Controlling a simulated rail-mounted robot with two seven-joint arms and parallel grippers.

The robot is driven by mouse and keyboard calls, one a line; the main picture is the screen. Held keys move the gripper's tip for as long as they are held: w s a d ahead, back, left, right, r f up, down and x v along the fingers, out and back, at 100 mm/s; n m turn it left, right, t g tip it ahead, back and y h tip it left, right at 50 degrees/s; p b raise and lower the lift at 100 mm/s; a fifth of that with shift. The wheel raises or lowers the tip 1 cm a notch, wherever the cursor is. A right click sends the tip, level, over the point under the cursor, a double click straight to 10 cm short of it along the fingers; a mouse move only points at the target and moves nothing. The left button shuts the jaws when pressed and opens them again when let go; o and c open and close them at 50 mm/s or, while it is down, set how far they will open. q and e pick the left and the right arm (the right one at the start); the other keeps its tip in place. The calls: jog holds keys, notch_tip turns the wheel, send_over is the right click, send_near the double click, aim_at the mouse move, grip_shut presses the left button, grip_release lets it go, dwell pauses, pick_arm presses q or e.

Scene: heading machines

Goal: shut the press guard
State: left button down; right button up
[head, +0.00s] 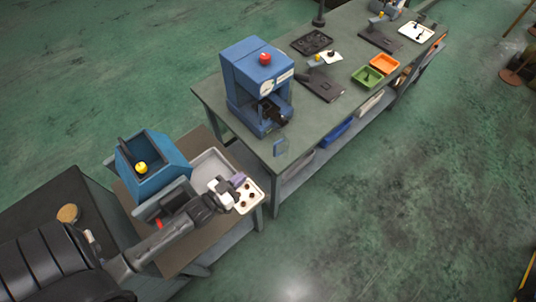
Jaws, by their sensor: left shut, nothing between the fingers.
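My left gripper (238,180) is shut and empty, over the smaller table to the left of and below the press. It is clearly apart from the panel. My right gripper is out of view.
Green (367,77) and orange (384,64) bins sit farther along the workbench (325,118).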

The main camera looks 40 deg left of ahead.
pick_arm(q)
jog(key=w+d+p, duration=0.1)
jog(key=w+p, duration=0.1)
jog(key=w, duration=1.1)
jog(key=shift+d, duration=0.15)
